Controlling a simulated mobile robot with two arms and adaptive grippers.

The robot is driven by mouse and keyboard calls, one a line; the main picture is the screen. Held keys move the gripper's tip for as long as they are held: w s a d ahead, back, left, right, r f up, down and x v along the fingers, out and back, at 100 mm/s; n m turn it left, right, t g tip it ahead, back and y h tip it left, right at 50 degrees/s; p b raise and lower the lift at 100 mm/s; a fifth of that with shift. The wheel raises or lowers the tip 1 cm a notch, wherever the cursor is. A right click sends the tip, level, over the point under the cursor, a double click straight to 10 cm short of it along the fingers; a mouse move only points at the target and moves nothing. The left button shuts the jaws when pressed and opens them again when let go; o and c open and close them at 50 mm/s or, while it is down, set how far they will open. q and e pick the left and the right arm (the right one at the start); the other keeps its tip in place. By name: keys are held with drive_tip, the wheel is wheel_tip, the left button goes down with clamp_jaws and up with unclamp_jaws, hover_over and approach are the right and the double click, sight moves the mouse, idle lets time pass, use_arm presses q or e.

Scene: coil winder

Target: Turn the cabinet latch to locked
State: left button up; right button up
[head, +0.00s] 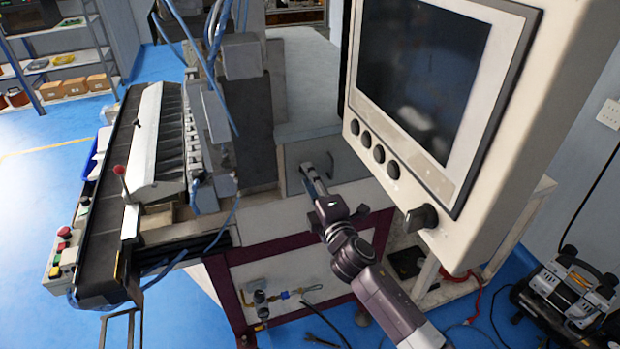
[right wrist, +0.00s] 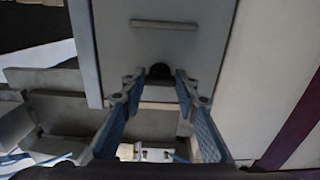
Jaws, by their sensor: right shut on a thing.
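The cabinet door is a flat grey panel (head: 350,165) below the screen housing; it also fills the upper middle of the right wrist view (right wrist: 118,45). The latch is a small dark rounded knob (right wrist: 160,71) near the door's edge. My right gripper (head: 309,172) reaches the left part of the door. In the right wrist view, its two fingertips (right wrist: 159,84) stand on either side of the latch, shut on it. The fingers hide the latch in the head view, and its exact angle is hard to tell. My left gripper is out of view.
A large control screen housing (head: 500,175) with several black knobs overhangs the right of my right arm. The winder (head: 150,140) with its rollers stands to the left. A slim bar handle (right wrist: 164,24) is on the door. Blue floor lies around.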

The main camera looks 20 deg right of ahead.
drive_tip(key=o, duration=1.1)
drive_tip(key=shift+o, duration=0.2)
drive_tip(key=s, duration=1.2)
drive_tip(key=shift+d, duration=0.15)
drive_tip(key=shift+f, duration=0.1)
